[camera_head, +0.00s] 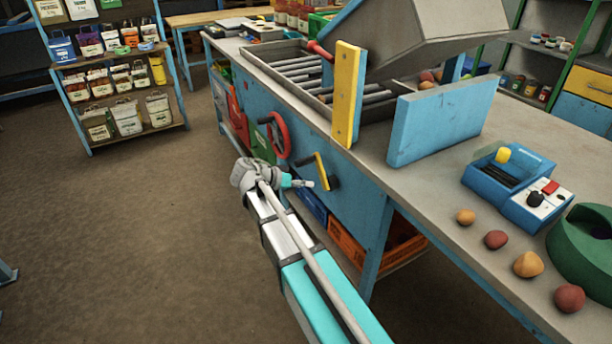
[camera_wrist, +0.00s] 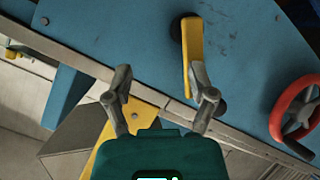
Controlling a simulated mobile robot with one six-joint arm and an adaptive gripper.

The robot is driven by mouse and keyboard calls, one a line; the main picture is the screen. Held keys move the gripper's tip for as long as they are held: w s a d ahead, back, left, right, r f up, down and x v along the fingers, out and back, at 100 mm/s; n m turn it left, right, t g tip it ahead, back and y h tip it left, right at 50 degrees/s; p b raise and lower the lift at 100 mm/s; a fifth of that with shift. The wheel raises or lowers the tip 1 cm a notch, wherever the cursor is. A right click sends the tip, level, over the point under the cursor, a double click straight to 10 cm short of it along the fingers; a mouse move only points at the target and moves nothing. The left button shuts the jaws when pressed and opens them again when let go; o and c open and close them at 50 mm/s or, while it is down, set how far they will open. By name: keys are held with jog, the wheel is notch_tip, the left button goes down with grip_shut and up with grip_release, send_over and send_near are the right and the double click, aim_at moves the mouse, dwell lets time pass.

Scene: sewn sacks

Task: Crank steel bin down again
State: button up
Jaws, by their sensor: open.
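The grey steel bin (camera_head: 425,38) stands tilted up above the bench at the top of the head view. A yellow crank (camera_head: 321,172) with dark ends sits on the blue bench front; it also shows in the wrist view (camera_wrist: 188,50). My gripper (camera_head: 308,184) is beside the crank in the head view. In the wrist view my gripper (camera_wrist: 160,70) is open, with nothing gripped. Its right finger overlaps the lower part of the crank, and the left finger is well apart from it. I cannot tell whether finger and crank touch.
A red handwheel (camera_head: 279,135) is on the bench front left of the crank. A yellow upright board (camera_head: 347,95) and a blue panel (camera_head: 442,120) stand at the bench edge. A blue control box (camera_head: 510,180) and several round balls lie on the right. The floor at left is clear.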

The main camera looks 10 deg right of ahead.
aim_at(315, 158)
jog(key=w+a+m+t+h+b, duration=0.3)
jog(key=w+a+m+h+b, duration=0.1)
jog(key=a, duration=0.6)
jog(key=w+h+b, duration=0.1)
jog(key=w+b, duration=0.1)
jog(key=b, duration=0.1)
jog(key=shift+w, duration=0.4)
jog(key=shift+d+r, duration=0.1)
jog(key=x, duration=1.3)
jog(key=shift+w+d, duration=0.1)
jog(key=shift+d, duration=0.25)
grip_shut()
